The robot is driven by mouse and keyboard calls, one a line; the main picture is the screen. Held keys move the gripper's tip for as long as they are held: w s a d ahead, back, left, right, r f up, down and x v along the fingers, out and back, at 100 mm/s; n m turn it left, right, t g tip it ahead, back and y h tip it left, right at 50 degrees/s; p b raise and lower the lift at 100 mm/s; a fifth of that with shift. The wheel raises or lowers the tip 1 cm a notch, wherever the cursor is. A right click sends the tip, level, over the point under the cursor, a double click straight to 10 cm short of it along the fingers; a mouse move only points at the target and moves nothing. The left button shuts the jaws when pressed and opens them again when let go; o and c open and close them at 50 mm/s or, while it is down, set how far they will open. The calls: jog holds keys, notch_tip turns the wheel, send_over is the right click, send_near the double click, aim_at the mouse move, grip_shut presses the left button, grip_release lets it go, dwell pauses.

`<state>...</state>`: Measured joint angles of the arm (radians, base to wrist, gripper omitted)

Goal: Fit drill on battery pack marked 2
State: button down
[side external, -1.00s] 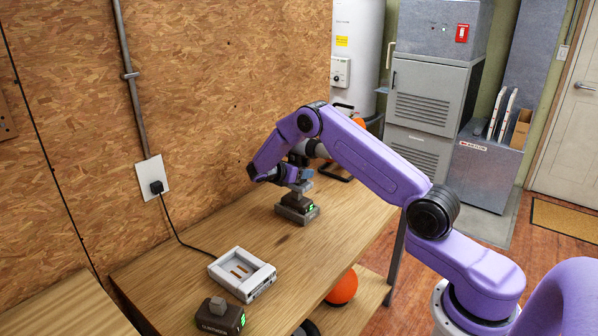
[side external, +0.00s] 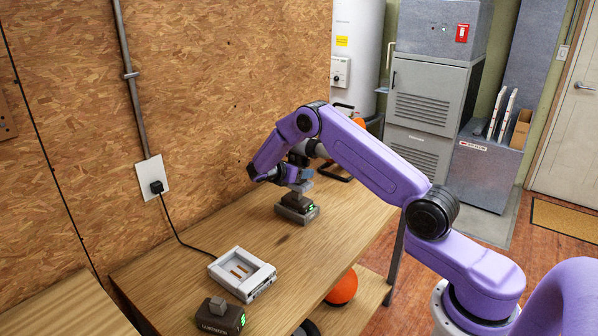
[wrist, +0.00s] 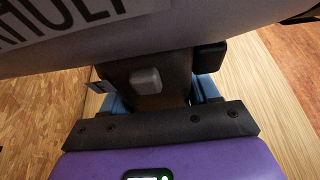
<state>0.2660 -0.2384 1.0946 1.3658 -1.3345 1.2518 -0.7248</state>
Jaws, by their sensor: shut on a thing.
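My gripper (side external: 300,183) is over the far part of the bench, its fingers closed around the drill's dark handle. In the wrist view the drill (wrist: 215,38) shows a grey body with large, cut-off lettering above a dark handle with a light button. My blue fingertips (wrist: 160,99) show on both sides of the handle. A second battery pack (side external: 220,317) with a green mark stands at the front. Neither mark is clearly readable.
A white charger (side external: 242,273), apparently empty, lies on the wooden bench (side external: 190,280) between the packs, its cord running to a wall outlet (side external: 153,178). The chipboard wall (side external: 190,90) borders the bench. An orange object (side external: 343,287) is on the shelf below.

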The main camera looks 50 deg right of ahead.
aim_at(295, 185)
jog(key=shift+f, duration=2.1)
dwell(2.2)
jog(key=shift+s+f, duration=0.15)
jog(key=shift+f, duration=0.35)
dwell(0.7)
jog(key=shift+c, duration=0.9)
grip_release()
